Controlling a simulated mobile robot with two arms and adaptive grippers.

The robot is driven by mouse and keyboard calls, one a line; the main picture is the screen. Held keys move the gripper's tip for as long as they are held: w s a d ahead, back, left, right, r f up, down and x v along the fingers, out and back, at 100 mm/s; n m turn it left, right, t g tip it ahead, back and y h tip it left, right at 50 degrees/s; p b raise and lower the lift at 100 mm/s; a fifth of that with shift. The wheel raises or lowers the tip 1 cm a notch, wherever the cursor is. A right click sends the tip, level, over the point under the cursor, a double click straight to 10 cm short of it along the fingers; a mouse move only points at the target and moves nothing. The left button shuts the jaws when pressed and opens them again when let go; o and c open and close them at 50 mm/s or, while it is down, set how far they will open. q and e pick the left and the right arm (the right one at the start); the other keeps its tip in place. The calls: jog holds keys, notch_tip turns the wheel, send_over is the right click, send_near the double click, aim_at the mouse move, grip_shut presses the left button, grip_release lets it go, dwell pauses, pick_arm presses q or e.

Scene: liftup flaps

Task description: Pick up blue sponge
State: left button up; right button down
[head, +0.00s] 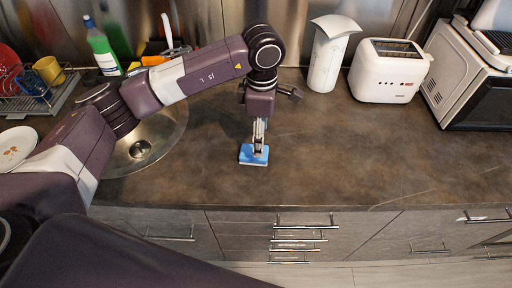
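The blue sponge (247,159) lies flat on the dark countertop, near its front edge in the middle of the head view. My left gripper (258,148) points straight down over it, with its fingers at the sponge. The finger parts look close together and hide part of the sponge's top. I cannot tell whether they are closed on the sponge or only touching it. My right gripper does not show.
A round sink (165,142) is left, partly under my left arm. A green bottle (102,50), dish rack (38,98) and plate (14,147) stand around it. A white jug (328,60), toaster (387,72) and microwave (468,75) are at right. The counter right of the sponge is clear.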

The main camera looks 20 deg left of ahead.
pick_arm(q)
jog(key=f, duration=0.1)
jog(key=f+p, duration=0.1)
jog(key=s+p, duration=0.1)
jog(key=shift+a+f, duration=0.35)
jog(key=shift+f, duration=0.05)
jog(key=shift+w+f, duration=0.2)
jog(key=shift+f, duration=1.3)
jog(key=c, duration=0.9)
jog(key=shift+c, duration=0.2)
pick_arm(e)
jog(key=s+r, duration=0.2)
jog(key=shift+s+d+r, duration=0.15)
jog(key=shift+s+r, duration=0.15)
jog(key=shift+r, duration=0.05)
pick_arm(q)
jog(key=shift+r, duration=0.1)
